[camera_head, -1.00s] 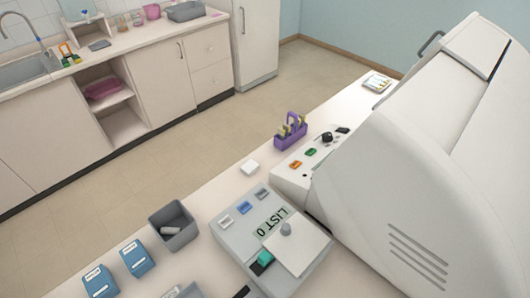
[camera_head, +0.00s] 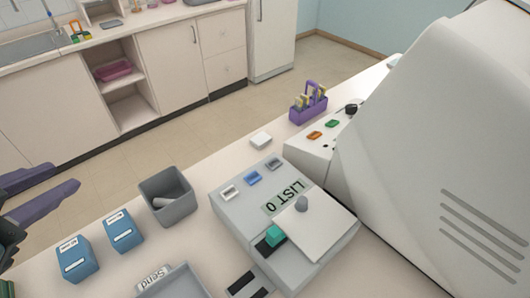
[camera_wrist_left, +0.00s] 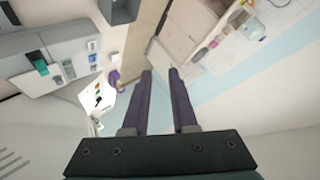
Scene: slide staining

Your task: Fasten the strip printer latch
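The strip printer (camera_head: 235,222) is a grey box on the bench with a "LIST 0" display and a row of buttons. In the left wrist view the printer (camera_wrist_left: 65,45) is at upper left. My left gripper (camera_head: 62,178) enters at the left edge, well away from the printer. In the left wrist view its fingers (camera_wrist_left: 161,72) are apart and empty.
A grey bin (camera_head: 165,195), two blue boxes (camera_head: 122,231) and a tray labelled "Send" (camera_head: 175,283) are left of the printer. A large white machine (camera_head: 430,150) stands to its right. A purple rack (camera_head: 308,110) and a small white block (camera_head: 261,140) are behind.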

